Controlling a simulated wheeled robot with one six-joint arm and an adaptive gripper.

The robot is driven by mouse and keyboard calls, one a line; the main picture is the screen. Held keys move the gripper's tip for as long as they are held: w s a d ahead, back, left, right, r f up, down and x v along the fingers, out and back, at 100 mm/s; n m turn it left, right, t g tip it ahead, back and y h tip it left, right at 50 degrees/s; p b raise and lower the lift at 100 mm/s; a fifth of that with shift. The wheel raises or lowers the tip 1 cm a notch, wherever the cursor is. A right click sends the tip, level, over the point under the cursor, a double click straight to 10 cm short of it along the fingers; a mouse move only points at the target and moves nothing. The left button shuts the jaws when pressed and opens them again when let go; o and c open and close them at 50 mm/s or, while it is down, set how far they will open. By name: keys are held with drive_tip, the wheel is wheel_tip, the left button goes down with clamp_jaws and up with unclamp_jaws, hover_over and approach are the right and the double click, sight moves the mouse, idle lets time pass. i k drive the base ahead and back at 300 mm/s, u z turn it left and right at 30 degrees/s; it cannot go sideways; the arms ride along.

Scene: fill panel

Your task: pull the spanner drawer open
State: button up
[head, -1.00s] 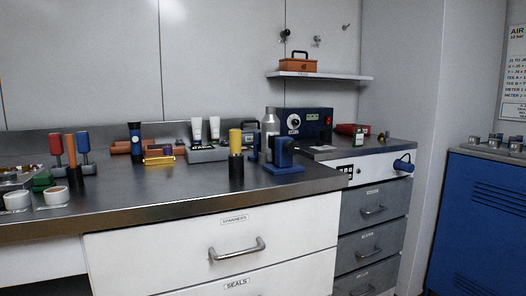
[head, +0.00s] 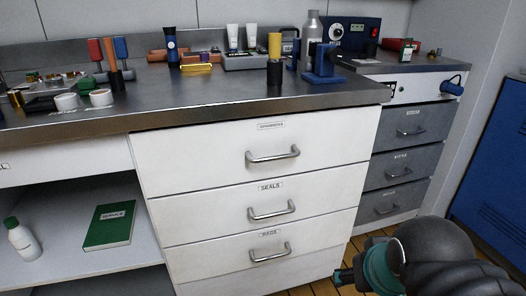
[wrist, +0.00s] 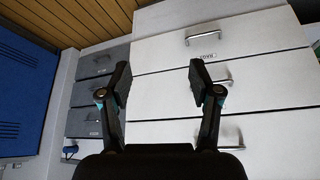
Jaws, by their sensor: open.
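The spanner drawer (head: 210,150) is the top white drawer under the bench in the head view, its front flush with the drawers below. Its silver bar handle (head: 273,155) sits below a small label. In the wrist view, which looks upside down, its handle (wrist: 231,134) shows low at right, partly behind a finger. My gripper (wrist: 160,75) is open and empty, its fingers apart in front of the white drawer fronts. In the head view its dark and teal end is low at right, below and to the right of the spanner handle.
The seals drawer (head: 210,210) and the rags drawer (head: 210,260) are shut below, with similar handles. Grey drawers (head: 400,155) stand to the right, a blue cabinet (head: 492,165) beyond. Bottles and tools stand on the worktop (head: 190,97). Wooden floor (head: 375,240) shows.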

sight(179, 159)
drive_tip(key=u, duration=0.5)
drive_tip(key=k, duration=1.2)
drive_tip(key=z, duration=0.3)
drive_tip(key=i, duration=0.8)
drive_tip(key=z, duration=0.15)
